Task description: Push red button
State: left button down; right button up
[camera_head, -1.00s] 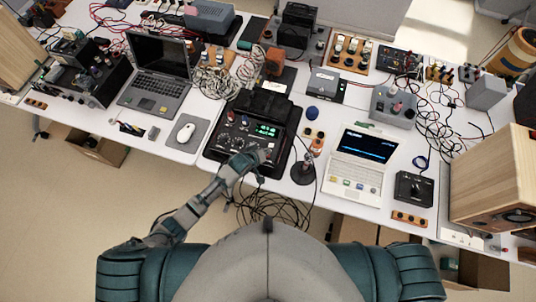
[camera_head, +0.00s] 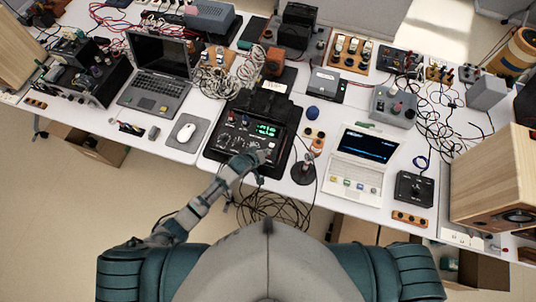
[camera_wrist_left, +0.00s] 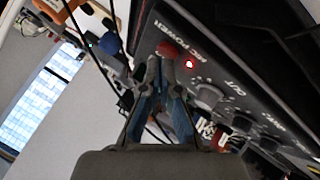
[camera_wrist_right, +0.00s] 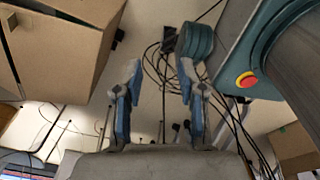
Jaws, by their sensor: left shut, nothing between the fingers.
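The red button (camera_wrist_left: 167,49) is a round red cap on a black panel, beside a lit red lamp and the words AC POWER in the left wrist view. My left gripper (camera_wrist_left: 162,62) is shut and empty, its tips right at the button; I cannot tell whether they touch it. In the head view my left gripper (camera_head: 264,156) is at the front right of the black device (camera_head: 225,133) with a green display, and the button cannot be made out there. My right gripper (camera_wrist_right: 160,72) is open and empty, low among cables and boxes.
Cables (camera_head: 270,207) hang at the table's front edge. A cardboard box (camera_wrist_right: 62,45) is near my right gripper.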

pick_arm(q)
jog(key=shift+f, duration=0.15)
jog(key=shift+d+f, duration=0.1)
jog(key=shift+d, duration=0.15)
jog(key=shift+d+r, duration=0.1)
jog(key=shift+r, duration=0.1)
jog(key=shift+r+p, duration=0.75)
jog(key=shift+p, duration=0.25)
pick_arm(e)
jog(key=shift+a+r, duration=0.25)
jog(key=shift+r, duration=0.75)
jog(key=shift+a, duration=0.1)
